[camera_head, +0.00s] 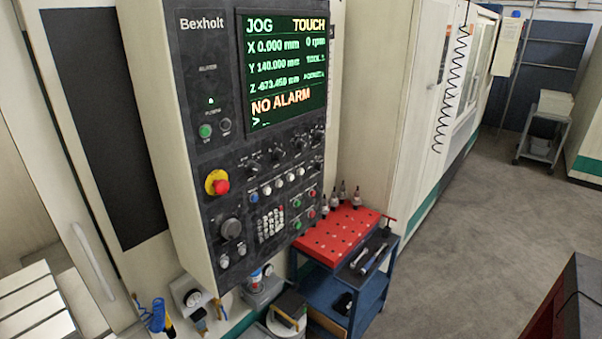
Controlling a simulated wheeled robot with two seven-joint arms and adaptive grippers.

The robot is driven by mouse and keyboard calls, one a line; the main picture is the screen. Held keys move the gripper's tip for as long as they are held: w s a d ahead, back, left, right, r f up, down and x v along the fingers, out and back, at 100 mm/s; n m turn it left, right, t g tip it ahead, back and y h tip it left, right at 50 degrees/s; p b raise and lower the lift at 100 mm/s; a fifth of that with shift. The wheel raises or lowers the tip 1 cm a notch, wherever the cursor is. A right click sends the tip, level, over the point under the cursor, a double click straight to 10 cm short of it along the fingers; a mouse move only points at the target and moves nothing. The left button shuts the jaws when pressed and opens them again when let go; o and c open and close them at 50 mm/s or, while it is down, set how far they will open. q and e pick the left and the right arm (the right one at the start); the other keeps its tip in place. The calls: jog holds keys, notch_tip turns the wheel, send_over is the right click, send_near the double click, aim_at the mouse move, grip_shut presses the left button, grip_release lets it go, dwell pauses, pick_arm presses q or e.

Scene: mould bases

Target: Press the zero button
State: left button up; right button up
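A Bexholt control panel (225,170) fills the centre left, dark-faced in a cream housing. Its lit screen (285,70) reads JOG, TOUCH, X 0.000 mm, Y about 140.000 mm, a negative Z value and NO ALARM. A small keypad of pale keys (270,225) sits low on the panel. The key labels are too small to read, so I cannot tell which is the zero button. A red emergency stop knob (221,186) on a yellow ring is at the panel's left side. Neither of my grippers shows.
A blue cart with a red tool-holder top (335,238) stands right of the panel's foot. The grey floor (455,215) at right is open. A dark-topped red-sided unit (580,300) is at lower right.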

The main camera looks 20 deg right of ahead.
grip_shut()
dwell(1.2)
